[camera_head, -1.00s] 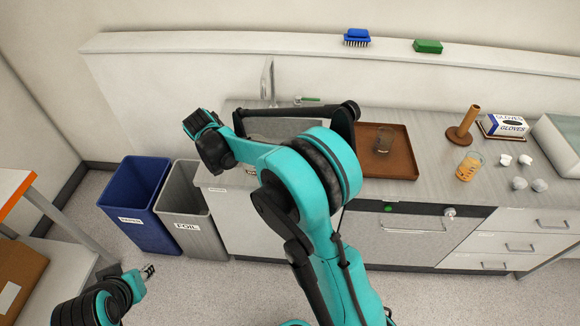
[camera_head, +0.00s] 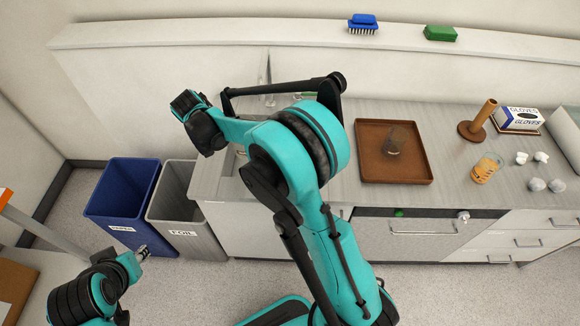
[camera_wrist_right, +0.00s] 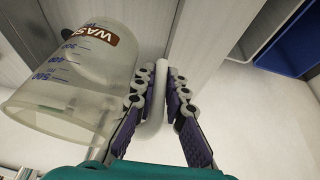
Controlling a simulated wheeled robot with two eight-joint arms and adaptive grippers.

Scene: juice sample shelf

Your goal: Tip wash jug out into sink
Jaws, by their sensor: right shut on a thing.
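The wash jug (camera_wrist_right: 75,70) is clear plastic with blue volume marks and a brown label reading "WAS…". In the right wrist view its wide mouth faces the bottom left of the picture. My right gripper (camera_wrist_right: 160,90) is shut on its pale handle, jaws on both sides. I cannot tell the jug's true tilt or whether liquid is inside. In the head view my right arm hides the jug and right gripper. It also covers most of the sink (camera_head: 238,158), at the counter's left end. My left gripper (camera_head: 143,253) is low at left, away from the counter; its jaws are too small to judge.
A blue bin (camera_head: 122,205) and a grey foil bin (camera_head: 180,215) stand left of the counter. A brown tray (camera_head: 415,172) holding a glass beaker (camera_head: 396,140) is right of my arm. Further right are a brown holder (camera_head: 475,127), an amber-filled beaker (camera_head: 485,168) and a glove box (camera_head: 518,118).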

